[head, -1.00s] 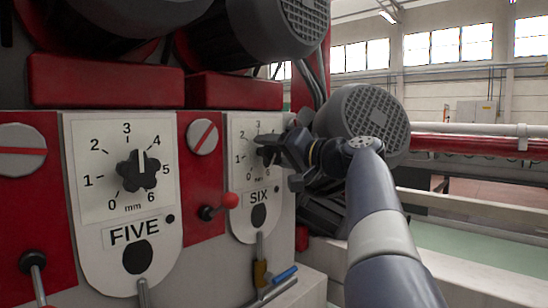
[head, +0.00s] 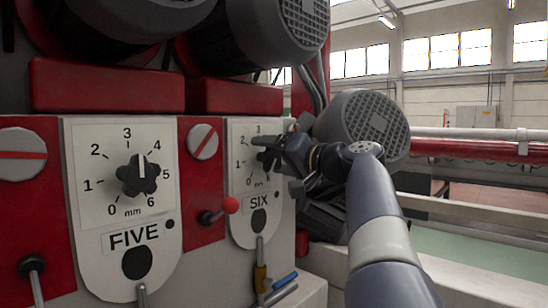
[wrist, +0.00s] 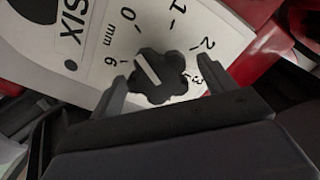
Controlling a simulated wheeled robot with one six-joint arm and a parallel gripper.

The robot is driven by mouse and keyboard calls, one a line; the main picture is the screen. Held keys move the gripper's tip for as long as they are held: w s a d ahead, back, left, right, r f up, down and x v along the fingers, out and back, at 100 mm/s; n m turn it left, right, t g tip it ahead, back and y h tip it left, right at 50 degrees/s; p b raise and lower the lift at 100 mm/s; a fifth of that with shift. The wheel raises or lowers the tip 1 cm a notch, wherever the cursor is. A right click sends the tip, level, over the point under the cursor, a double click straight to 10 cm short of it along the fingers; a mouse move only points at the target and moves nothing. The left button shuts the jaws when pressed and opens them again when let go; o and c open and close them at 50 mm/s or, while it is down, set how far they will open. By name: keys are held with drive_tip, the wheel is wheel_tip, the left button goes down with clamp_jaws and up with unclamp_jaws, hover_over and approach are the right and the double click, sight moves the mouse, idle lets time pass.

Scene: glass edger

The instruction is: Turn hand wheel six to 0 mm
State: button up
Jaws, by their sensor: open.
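Hand wheel six is a black lobed knob with a white pointer line. In the wrist view the knob (wrist: 172,82) sits between my open fingers, and gaps show beside it. Its line slants to the upper left, toward the "mm" mark and close to 0. The white dial plate marked SIX (head: 241,222) shows in the head view. My gripper (head: 268,150) is at the knob there and hides most of it and the plate's right side. In the wrist view my gripper (wrist: 161,86) is open around the knob, and contact cannot be told.
Dial FIVE's knob (head: 139,176) is on the left, pointing between 3 and 4. A red ball lever (head: 230,205) sticks out between the plates. Dark motors (head: 365,130) stand above and behind. A blue-handled lever (head: 284,281) is below plate SIX.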

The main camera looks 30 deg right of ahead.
drive_tip(key=shift+s, duration=0.1)
drive_tip(key=p+v, duration=0.1)
drive_tip(key=v, duration=0.9)
drive_tip(key=shift+s, duration=0.3)
drive_tip(key=shift+d, duration=0.15)
drive_tip(key=b+x, duration=0.1)
drive_tip(key=x, duration=0.9)
drive_tip(key=shift+w, duration=0.45)
